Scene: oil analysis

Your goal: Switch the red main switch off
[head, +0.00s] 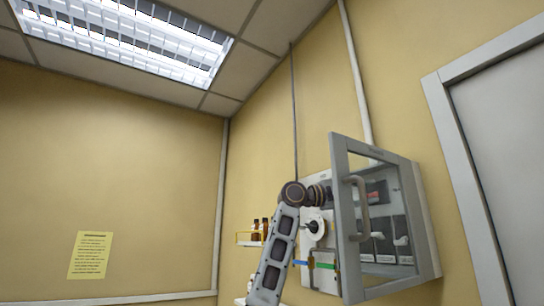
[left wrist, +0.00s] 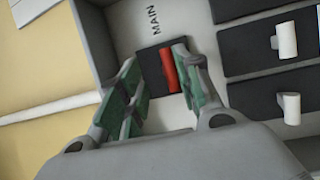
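The red main switch (left wrist: 169,71) shows in the left wrist view as a red lever on a black block, beside the word MAIN on a pale panel. My left gripper (left wrist: 155,62) is open, with its green-padded fingers on either side of the lever. The lever is nearer the right finger; I cannot tell whether they touch. In the head view my left arm reaches to the electrical cabinet (head: 426,225), and its fingers cannot be made out. The cabinet's glazed door (head: 343,220) stands open. My right gripper is not in view.
Black breakers with white levers (left wrist: 286,40) sit right of the switch. The open door with its handle (head: 361,206) stands close beside my left arm. A small shelf with brown bottles (head: 255,231) is left of the arm. A grey door (head: 510,150) is at far right.

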